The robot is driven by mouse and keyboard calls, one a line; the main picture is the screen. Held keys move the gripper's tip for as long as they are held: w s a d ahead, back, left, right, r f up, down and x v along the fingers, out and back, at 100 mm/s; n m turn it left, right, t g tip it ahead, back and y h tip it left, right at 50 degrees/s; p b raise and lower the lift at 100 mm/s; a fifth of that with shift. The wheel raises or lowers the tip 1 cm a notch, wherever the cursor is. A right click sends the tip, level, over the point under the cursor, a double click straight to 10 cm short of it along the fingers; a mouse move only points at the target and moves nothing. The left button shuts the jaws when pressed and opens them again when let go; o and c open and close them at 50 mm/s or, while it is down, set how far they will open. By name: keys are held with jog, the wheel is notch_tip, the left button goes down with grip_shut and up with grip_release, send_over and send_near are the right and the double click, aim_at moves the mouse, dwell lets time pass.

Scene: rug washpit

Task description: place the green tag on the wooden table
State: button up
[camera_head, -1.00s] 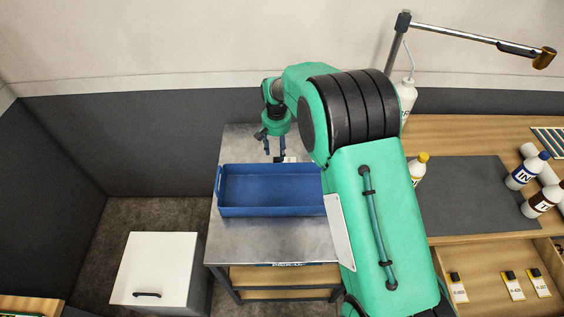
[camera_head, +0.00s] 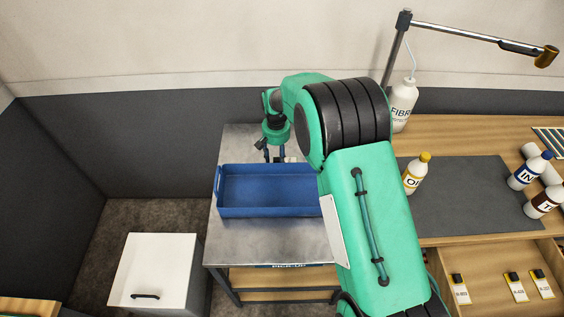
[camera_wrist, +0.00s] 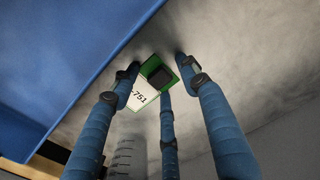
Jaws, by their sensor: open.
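The green tag (camera_wrist: 142,96) lies on the grey metal table behind the blue tray. It has a green edge, a white label reading "-751" and a black block on top. My gripper (camera_wrist: 160,74) is open, its three blue fingers spread around the tag's black block. In the head view my gripper (camera_head: 274,157) hangs low just behind the tray, and its fingertips are partly hidden by the tray's rear wall. The wooden table (camera_head: 462,130) stands to the right with a dark mat on it.
The blue tray (camera_head: 268,211) is empty on the metal table (camera_head: 262,240). The wooden table holds a yellow-capped bottle (camera_head: 414,175), a FIBR bottle (camera_head: 402,100) and more bottles at right. Its open drawer (camera_head: 488,270) holds yellow-edged tags. The dark mat (camera_head: 465,195) is mostly clear.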

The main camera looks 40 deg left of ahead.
aim_at(277, 159)
jog(key=c, duration=1)
jog(key=shift+r, duration=0.1)
notch_tip(277, 159, up, 10)
jog(key=p, duration=0.2)
dwell(0.4)
jog(key=shift+w+d, duration=0.1)
